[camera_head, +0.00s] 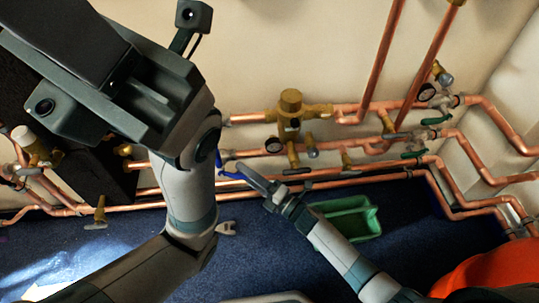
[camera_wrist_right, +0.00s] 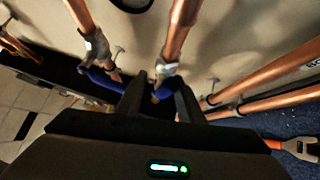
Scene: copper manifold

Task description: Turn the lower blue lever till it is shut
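Two blue levers sit on the copper pipes. In the head view they show only in part beside my left arm: the upper blue lever (camera_head: 219,158) and the lower blue lever (camera_head: 232,172). My right gripper (camera_head: 248,176) reaches in from the lower right to the lower one. In the right wrist view its two fingers (camera_wrist_right: 162,98) stand apart, with the lower blue lever (camera_wrist_right: 164,89) between their tips. I cannot tell whether either finger touches it. The upper blue lever (camera_wrist_right: 100,79) is left of the fingers. My left arm fills the head view's left; its fingertips do not show.
Copper pipes with brass valves (camera_head: 290,103) and gauges run along the wall. A green crate (camera_head: 349,216) stands on the blue floor, right of my right gripper. A fork-ended tool (camera_head: 227,228) lies on the floor below. My left arm hides part of the pipes.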

